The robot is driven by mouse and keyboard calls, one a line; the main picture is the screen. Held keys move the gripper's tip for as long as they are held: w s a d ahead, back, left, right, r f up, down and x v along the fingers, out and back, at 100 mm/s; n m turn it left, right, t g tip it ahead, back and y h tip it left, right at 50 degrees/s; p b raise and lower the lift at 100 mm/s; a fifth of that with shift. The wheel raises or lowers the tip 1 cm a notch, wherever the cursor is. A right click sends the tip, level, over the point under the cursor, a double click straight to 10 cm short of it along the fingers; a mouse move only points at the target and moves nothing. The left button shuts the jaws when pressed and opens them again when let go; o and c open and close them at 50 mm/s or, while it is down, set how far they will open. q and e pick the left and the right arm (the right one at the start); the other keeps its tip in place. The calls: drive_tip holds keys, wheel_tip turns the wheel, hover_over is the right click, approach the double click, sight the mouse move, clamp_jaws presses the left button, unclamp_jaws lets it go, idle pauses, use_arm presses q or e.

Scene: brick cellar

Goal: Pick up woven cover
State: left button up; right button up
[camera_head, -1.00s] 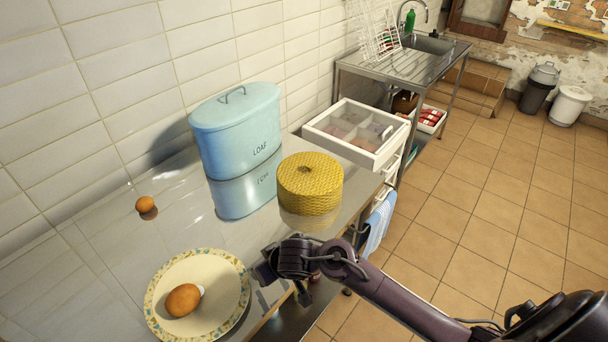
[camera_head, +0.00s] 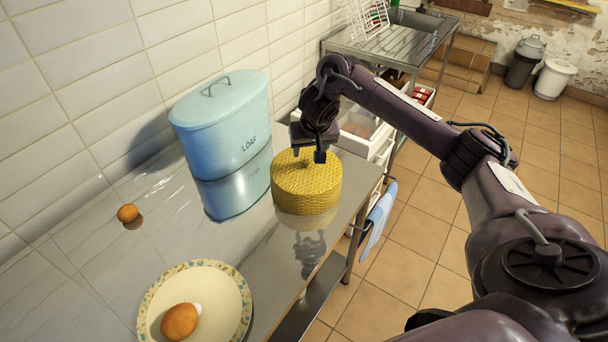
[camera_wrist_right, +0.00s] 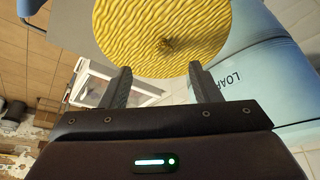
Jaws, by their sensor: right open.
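The woven cover (camera_head: 306,189) is a round yellow lid-like piece with a small knob on top, standing on the shiny metal counter. My right gripper (camera_head: 309,157) is just above its top, fingers pointing down, open and empty. In the right wrist view the woven cover (camera_wrist_right: 160,25) fills the top of the picture, with its small dark knob ahead of and between the two open fingertips of my right gripper (camera_wrist_right: 158,72). I cannot tell whether the fingertips touch it. My left gripper is not in view.
A blue LOAF bin (camera_head: 222,130) stands close behind and left of the cover. A patterned plate (camera_head: 233,318) with a brown egg-like item (camera_head: 180,322) is at the front, and another small brown one (camera_head: 127,213) lies left. A drawer unit (camera_head: 365,140) stands beyond the counter's right end.

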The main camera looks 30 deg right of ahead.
sight(306, 159)
drive_tip(key=x, duration=0.4)
drive_tip(key=p+x, duration=0.1)
drive_tip(key=shift+w+a+f, duration=0.15)
drive_tip(key=shift+w+f, duration=0.15)
drive_tip(key=shift+w, duration=0.15)
clamp_jaws()
